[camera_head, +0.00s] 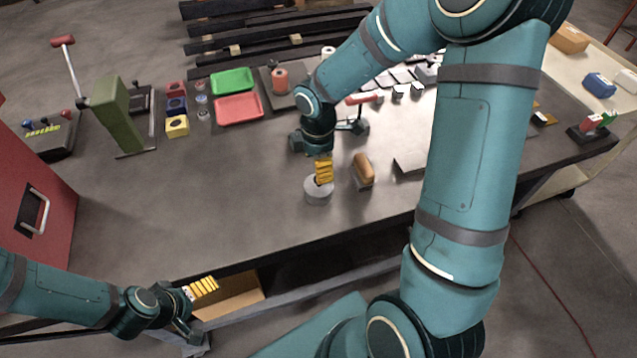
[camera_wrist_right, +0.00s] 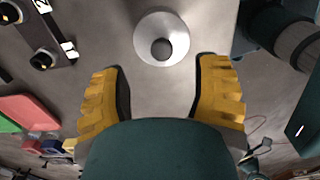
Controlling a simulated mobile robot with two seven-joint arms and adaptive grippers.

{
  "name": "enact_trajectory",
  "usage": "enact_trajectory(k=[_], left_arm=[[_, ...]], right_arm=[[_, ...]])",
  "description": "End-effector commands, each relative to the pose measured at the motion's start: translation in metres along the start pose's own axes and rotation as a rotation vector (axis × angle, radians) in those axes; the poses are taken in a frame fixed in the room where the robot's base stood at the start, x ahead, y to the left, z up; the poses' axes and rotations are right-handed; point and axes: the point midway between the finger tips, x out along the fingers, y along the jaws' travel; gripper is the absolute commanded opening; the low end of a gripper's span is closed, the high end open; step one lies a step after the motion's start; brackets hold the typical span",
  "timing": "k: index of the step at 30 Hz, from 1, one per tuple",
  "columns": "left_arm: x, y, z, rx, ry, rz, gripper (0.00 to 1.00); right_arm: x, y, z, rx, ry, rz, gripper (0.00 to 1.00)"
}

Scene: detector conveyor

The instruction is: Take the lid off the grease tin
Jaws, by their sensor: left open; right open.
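The grease tin (camera_head: 318,196) is a round grey tin near the front edge of the workbench. My right gripper (camera_head: 323,174) is over the tin. In its wrist view the yellow fingers (camera_wrist_right: 162,72) are spread apart with nothing between them, and the tin is just beyond their tips. My left gripper (camera_head: 200,295) is open and empty, low at the left in front of the bench.
A brown-topped block or brush (camera_head: 363,168) lies just right of the tin. Red (camera_head: 238,107) and green (camera_head: 232,81) trays and a green press (camera_head: 117,112) stand farther back left. The bench (camera_head: 225,190) left of the tin is clear. My right arm hides part of the right side.

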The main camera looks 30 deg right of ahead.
Motion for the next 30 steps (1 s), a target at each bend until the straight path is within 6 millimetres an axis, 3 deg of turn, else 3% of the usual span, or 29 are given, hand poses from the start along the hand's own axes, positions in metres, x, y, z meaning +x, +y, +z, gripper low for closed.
enact_trajectory(k=[7, 15, 26, 30], left_arm=[[0.002, -0.001, 0.000, 0.000, 0.000, -0.001, 0.94], [0.005, -0.002, 0.001, 0.000, 0.000, -0.001, 0.94], [0.005, -0.002, 0.001, 0.000, 0.000, -0.001, 0.94], [0.005, -0.002, 0.001, 0.000, 0.000, -0.001, 0.94]], right_arm=[[0.017, -0.001, 0.000, 0.000, 0.000, -0.001, 0.63], [0.055, -0.003, 0.001, 0.000, 0.001, -0.002, 0.63], [0.061, -0.003, 0.002, 0.001, 0.001, 0.001, 0.61], [0.061, -0.003, 0.002, 0.000, 0.001, 0.001, 0.12]])
